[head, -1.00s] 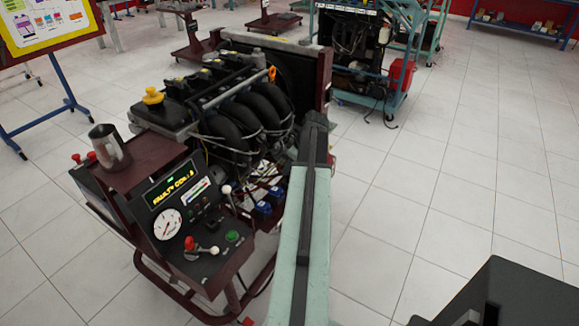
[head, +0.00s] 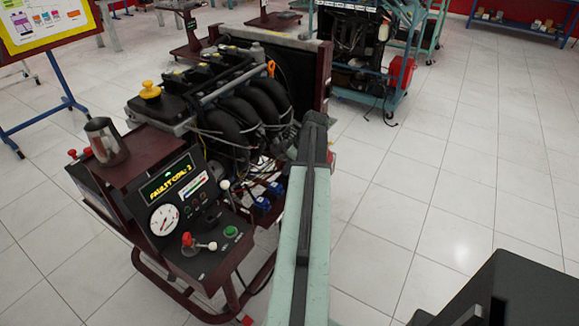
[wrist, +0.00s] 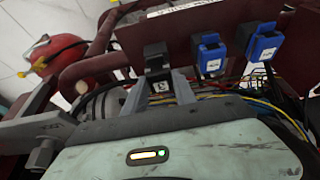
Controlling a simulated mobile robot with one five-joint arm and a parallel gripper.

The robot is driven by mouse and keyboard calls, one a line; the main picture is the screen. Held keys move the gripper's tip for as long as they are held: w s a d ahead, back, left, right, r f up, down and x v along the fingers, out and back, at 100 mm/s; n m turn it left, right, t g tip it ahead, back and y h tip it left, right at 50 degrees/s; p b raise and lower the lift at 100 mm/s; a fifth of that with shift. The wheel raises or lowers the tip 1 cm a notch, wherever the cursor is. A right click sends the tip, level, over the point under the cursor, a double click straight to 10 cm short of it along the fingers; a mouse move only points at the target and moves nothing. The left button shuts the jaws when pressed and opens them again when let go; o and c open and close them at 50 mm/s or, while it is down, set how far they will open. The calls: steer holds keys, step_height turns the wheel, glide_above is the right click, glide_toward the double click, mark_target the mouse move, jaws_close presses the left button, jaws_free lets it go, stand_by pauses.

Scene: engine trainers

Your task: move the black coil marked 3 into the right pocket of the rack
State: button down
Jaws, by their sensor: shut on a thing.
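My gripper (wrist: 161,92) is shut on a black coil (wrist: 156,57) in the wrist view. A small pale label with a dark mark, hard to read, shows between the fingers. The coil is at the front of a dark red rack (wrist: 160,28), left of two blue coils (wrist: 208,54) (wrist: 263,43). I cannot tell whether it sits in a pocket or is held just in front. In the head view the blue coils (head: 262,205) show beside my arm, which hides the gripper and the black coil.
The engine (head: 235,95) stands behind the rack. The control panel (head: 185,205) reads as a faulty coil 3. Coloured wires (wrist: 240,88) run close to the gripper. A red rounded object (wrist: 55,55) is at left in the wrist view.

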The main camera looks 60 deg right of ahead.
steer(key=shift+f, duration=0.3)
steer(key=shift+f+b, duration=0.6)
steer(key=shift+b, duration=0.15)
steer(key=c, duration=0.6)
jaws_free()
steer(key=shift+r, duration=0.15)
steer(key=shift+r+p, duration=1.4)
steer(key=shift+p, duration=0.15)
steer(key=shift+r+p, duration=2.5)
